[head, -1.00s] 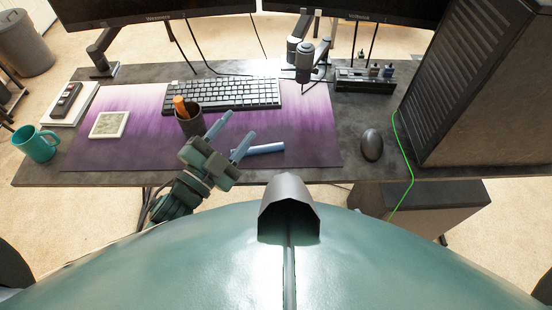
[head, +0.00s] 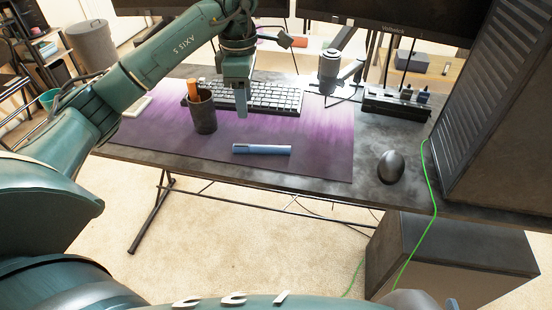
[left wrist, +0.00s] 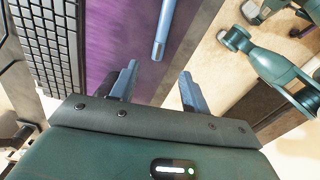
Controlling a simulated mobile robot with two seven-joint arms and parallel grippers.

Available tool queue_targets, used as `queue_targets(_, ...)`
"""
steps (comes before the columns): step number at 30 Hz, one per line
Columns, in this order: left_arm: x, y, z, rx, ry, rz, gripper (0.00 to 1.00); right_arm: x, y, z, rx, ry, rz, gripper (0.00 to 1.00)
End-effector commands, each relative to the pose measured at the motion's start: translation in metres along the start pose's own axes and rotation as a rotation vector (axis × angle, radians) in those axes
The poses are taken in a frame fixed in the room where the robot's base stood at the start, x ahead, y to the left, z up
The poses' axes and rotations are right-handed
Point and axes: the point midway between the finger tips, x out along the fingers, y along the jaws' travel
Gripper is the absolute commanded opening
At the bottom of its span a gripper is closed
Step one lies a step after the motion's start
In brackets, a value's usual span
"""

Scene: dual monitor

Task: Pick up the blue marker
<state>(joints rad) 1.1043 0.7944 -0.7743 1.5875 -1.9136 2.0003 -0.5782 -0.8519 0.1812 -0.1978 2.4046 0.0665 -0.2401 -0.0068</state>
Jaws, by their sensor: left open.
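The blue marker (head: 262,149) lies flat on the purple desk mat (head: 318,165), near the mat's front edge. My left gripper (head: 241,112) is above the mat, behind and a little left of the marker, pointing down. In the left wrist view the gripper's two fingers (left wrist: 158,88) are apart, with nothing between them. The marker (left wrist: 164,32) shows there beyond the fingertips, apart from them, with its upper end cut off by the picture's edge. My right gripper is not seen in the head view.
A dark pen cup (head: 204,115) with an orange item stands left of my left gripper. A keyboard (head: 275,98) lies behind, partly covered by the gripper. A mouse (head: 391,167) is at the right. The mat right of the marker is clear.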

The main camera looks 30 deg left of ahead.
Motion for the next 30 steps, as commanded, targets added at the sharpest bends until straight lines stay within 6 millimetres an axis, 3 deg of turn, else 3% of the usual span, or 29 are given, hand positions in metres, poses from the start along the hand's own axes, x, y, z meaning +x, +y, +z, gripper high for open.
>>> queue_targets(10, 0.060, 0.000, -0.002, -0.002, 0.008, -0.002, 0.46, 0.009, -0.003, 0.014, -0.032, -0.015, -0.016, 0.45)
queue_targets(30, 0.128, -0.002, 0.000, -0.001, 0.005, 0.000, 0.46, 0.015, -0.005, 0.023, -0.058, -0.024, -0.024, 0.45)
